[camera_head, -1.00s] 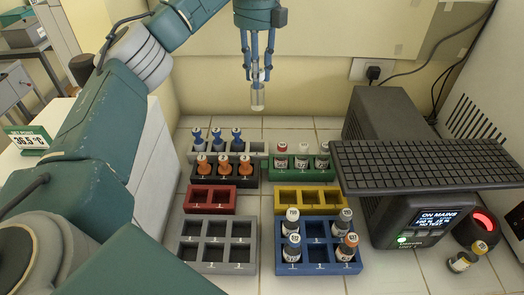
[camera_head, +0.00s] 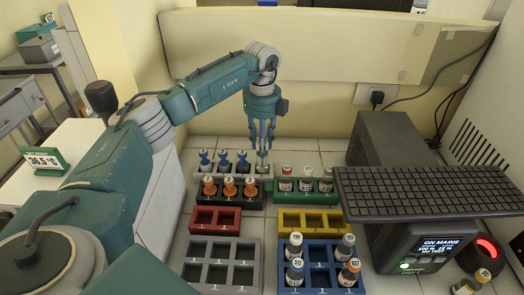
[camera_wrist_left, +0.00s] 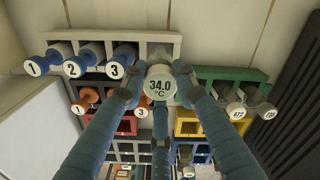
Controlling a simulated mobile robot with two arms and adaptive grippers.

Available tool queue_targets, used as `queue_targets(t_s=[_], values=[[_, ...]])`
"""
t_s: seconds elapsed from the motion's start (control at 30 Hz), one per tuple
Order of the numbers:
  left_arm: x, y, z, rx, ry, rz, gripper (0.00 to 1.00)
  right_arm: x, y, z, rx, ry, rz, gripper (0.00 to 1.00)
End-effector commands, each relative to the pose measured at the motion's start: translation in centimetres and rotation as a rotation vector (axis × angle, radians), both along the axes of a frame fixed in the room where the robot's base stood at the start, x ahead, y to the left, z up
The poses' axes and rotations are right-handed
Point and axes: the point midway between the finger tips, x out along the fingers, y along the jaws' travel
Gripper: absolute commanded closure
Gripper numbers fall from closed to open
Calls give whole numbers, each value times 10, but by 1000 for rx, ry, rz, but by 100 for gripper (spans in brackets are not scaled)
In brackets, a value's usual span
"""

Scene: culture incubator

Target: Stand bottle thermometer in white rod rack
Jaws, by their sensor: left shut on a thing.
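My left gripper (camera_head: 262,150) points down at the back of the bench, shut on the bottle thermometer (camera_head: 262,168). In the left wrist view the thermometer's round top (camera_wrist_left: 160,86) reads 34.0 °C between the fingers. The white rod rack (camera_head: 233,175) stands at the back left, with blue rods numbered 1, 2 and 3 in it. The thermometer is upright at the rack's right end, beside rod 3. I cannot tell whether its base is inside the slot or just above it. My right gripper is out of view.
In front of the white rack is a black rack with orange rods (camera_head: 230,187). A green rack (camera_head: 305,198) with bottles stands close on the right. Red, yellow, grey and blue racks lie nearer. A dark unit with a keyboard-like shelf (camera_head: 430,190) stands at the right.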

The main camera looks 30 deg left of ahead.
Motion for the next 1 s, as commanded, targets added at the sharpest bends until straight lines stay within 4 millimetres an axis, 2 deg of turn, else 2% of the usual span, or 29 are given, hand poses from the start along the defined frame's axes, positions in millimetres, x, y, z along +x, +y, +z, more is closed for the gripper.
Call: queue_targets(t_s=[0.1,0.23,0.63,0.67,0.73,0.77,1.0], values=[[-2,0,-19,0,7,0,100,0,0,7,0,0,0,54],[-1,0,-34,0,4,0,100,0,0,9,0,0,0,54],[-1,0,-40,0,2,-1,100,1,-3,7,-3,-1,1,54],[-1,0,-40,0,2,0,70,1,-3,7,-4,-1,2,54],[-1,0,-40,0,2,-1,56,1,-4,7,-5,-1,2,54],[-1,0,-40,0,2,-1,52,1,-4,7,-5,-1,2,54],[-1,0,-39,0,3,-1,52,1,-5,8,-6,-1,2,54]])
